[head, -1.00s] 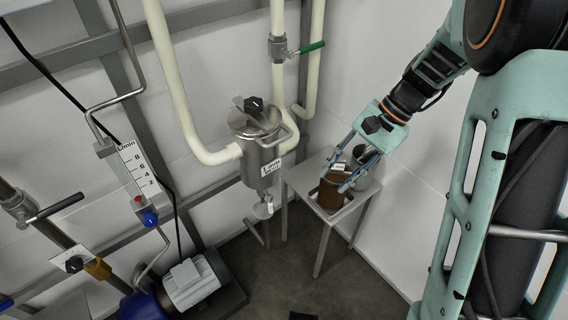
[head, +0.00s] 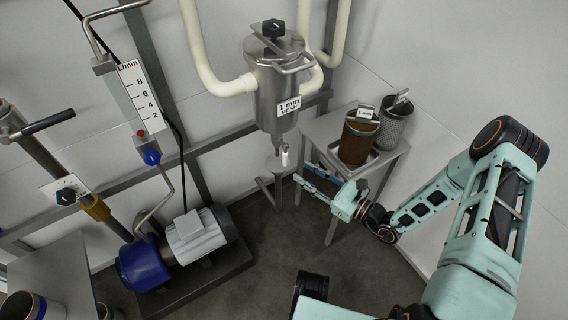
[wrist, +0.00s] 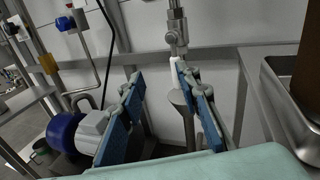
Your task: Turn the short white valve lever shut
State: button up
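The short white valve lever (head: 285,158) hangs downward from the small valve under the steel strainer housing (head: 275,85) in the head view. It also shows in the wrist view (wrist: 173,68), below a metal valve body (wrist: 176,32). My gripper (head: 304,174) is low beneath the strainer, its fingers pointing left toward the lever. In the wrist view my gripper (wrist: 158,76) is open, with blue pads apart and nothing between them. The lever appears close to the right fingertip, which partly covers its lower end; I cannot tell whether they touch.
A small steel table (head: 328,130) to the right carries a brown cylinder (head: 357,140) and a grey mesh basket (head: 393,128). A drain funnel (head: 273,166) stands below the valve. A blue and grey pump (head: 195,235) sits at lower left.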

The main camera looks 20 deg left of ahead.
aim_at(287, 158)
jog(key=w+a+b, duration=0.1)
jog(key=w+a, duration=0.1)
jog(key=a, duration=0.1)
jog(key=w+a+f+m+t, duration=0.1)
jog(key=w+a, duration=0.1)
jog(key=a, duration=0.1)
jog(key=w+a+f+m+t+b, duration=0.1)
jog(key=w+a, duration=0.1)
jog(key=a, duration=0.1)
jog(key=shift+w+f+h+b, duration=0.2)
jog(key=shift+h+b, duration=0.1)
jog(key=shift+h, duration=0.1)
jog(key=shift+c, duration=0.7)
grip_shut()
